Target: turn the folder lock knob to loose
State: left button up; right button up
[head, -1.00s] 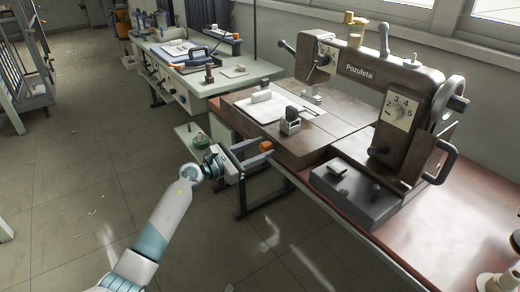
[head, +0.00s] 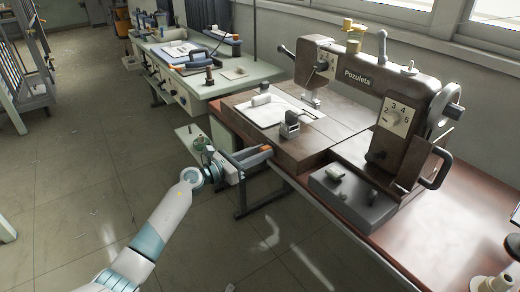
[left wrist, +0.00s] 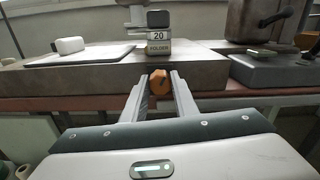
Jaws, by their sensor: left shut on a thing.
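The orange folder lock knob (left wrist: 158,81) sits at the front edge of the sewing machine bed, below the small block marked "20 FOLDER" (left wrist: 159,48). In the head view the knob (head: 266,148) shows only as a small orange patch at my fingertips. My left gripper (head: 264,154) reaches in from the left. Its two fingers (left wrist: 159,88) are shut on the knob, one on each side. The folder block (head: 289,126) stands upright on the bed above the knob. The knob's turn position cannot be told. My right gripper is not in view.
The brown sewing machine (head: 400,100) stands on a reddish table (head: 440,235). A grey box (head: 350,196) lies at its front. A white plate (head: 280,109) with a white roll is on the bed. Another workbench (head: 240,74) stands behind. The floor at left is open.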

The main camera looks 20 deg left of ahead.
pick_arm(q)
jog(key=n+p, duration=0.3)
jog(key=n, duration=0.1)
jog(key=shift+r+n, duration=0.15)
jog(key=shift+n, duration=0.15)
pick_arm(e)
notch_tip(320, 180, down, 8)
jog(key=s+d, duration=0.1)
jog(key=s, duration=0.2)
pick_arm(q)
jog(key=shift+a+f+n+p, duration=0.15)
jog(key=shift+n+p, duration=1.3)
jog(key=shift+n, duration=1.1)
jog(key=shift+d+f+n+p, duration=0.15)
jog(key=shift+n+p, duration=1.3)
jog(key=shift+n, duration=1.1)
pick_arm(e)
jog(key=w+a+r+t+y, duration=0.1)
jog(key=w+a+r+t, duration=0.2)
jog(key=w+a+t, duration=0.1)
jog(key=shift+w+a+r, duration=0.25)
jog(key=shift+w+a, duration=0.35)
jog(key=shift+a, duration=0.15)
pick_arm(q)
jog(key=shift+a, duration=0.1)
jog(key=o, duration=1.1)
jog(key=shift+c, duration=0.2)
jog(key=shift+a, duration=0.1)
